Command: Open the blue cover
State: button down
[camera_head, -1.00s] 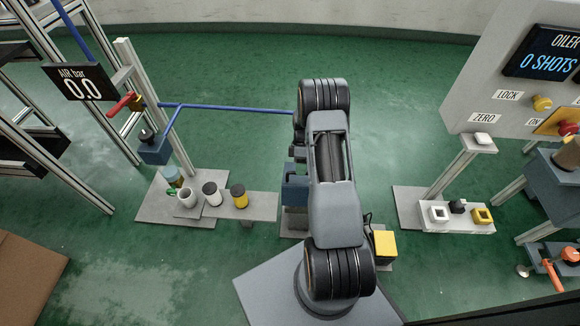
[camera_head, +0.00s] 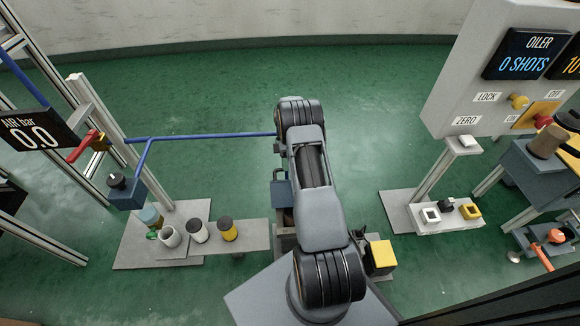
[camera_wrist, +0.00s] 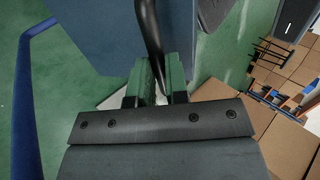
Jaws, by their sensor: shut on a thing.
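The blue cover (camera_wrist: 95,32) fills the upper left of the wrist view as a flat blue-grey panel with a dark curved bar handle (camera_wrist: 150,35). My gripper (camera_wrist: 158,80) is shut on this handle between its green-edged fingers. In the head view, a blue part (camera_head: 281,196), likely the cover, shows just left of my arm. Most of it and my gripper are hidden behind the arm there. I cannot tell how far the cover is open.
A blue pipe (camera_head: 210,136) runs from the left post to behind my arm. A bench (camera_head: 255,236) with several cups stands left. A yellow block (camera_head: 381,254) sits close right of my arm. A white stand (camera_head: 416,223) and the oiler panel (camera_head: 465,85) are farther right.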

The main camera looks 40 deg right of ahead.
jog(key=shift+s+f, duration=0.15)
jog(key=shift+f, duration=0.3)
jog(key=c, duration=1.4)
grip_release()
jog(key=shift+f, duration=0.1)
jog(key=shift+o, duration=1.4)
jog(key=shift+r, duration=0.2)
jog(key=shift+r, duration=0.1)
jog(key=shift+r, duration=0.3)
jog(key=s+a+r+p, duration=0.5)
jog(key=s+r+p, duration=0.1)
jog(key=s+r, duration=0.6)
jog(key=shift+s+a+r+p, duration=0.15)
jog(key=shift+s+p, duration=0.2)
jog(key=shift+s, duration=0.05)
